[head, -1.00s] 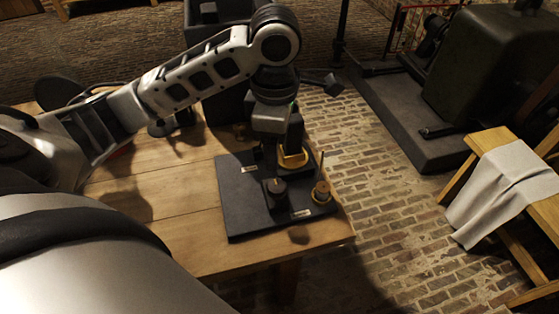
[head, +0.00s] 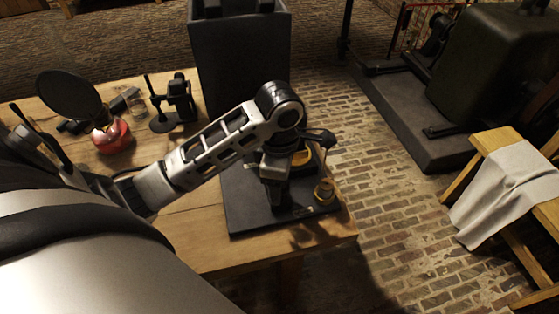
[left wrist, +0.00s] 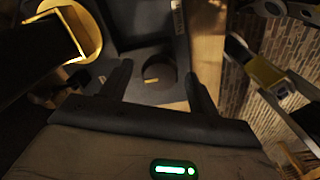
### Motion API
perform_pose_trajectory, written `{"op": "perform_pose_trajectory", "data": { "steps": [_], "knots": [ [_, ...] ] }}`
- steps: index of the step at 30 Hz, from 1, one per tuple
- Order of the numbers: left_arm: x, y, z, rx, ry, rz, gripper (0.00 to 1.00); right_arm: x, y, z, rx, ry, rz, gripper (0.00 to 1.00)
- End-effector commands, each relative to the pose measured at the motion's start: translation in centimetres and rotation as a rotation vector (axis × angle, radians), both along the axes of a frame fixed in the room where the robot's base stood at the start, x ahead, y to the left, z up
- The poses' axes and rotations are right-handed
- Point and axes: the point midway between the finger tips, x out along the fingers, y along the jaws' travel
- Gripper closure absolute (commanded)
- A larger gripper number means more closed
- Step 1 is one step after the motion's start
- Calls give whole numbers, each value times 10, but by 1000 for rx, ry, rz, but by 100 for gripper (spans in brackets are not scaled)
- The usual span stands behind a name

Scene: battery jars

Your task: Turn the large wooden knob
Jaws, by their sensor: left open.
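A round, dark brown knob (left wrist: 158,68) stands on the black base board (head: 238,195) and shows between my fingers in the left wrist view. My left gripper (left wrist: 158,82) is open, with one finger on each side of the knob as seen there. I cannot tell whether the fingers touch it or are still above it. In the head view my left gripper (head: 276,200) is low over the front of the board and hides the knob.
A red apparatus (head: 112,136) and a black stand (head: 163,123) are at the table's back left. Brick floor lies to the right.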

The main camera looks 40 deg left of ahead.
Motion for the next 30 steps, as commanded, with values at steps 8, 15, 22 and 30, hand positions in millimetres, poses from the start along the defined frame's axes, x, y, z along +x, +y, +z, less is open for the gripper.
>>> {"op": "perform_pose_trajectory", "data": {
  "steps": [8, 15, 22, 30],
  "knots": [
    [0, 0, 0, 0, 0, 0, 84, -1, 0, 0, 0, 1, 1, 64],
    [0, 0, 1, 0, 0, -16, 84, -1, 0, 1, 1, 1, 2, 64],
    [0, 0, 2, -1, 1, -106, 84, -2, 0, 3, -1, 4, 2, 64],
    [0, 0, 1, -2, 0, -327, 84, -4, -1, 4, -4, 5, 1, 64]
  ]
}}
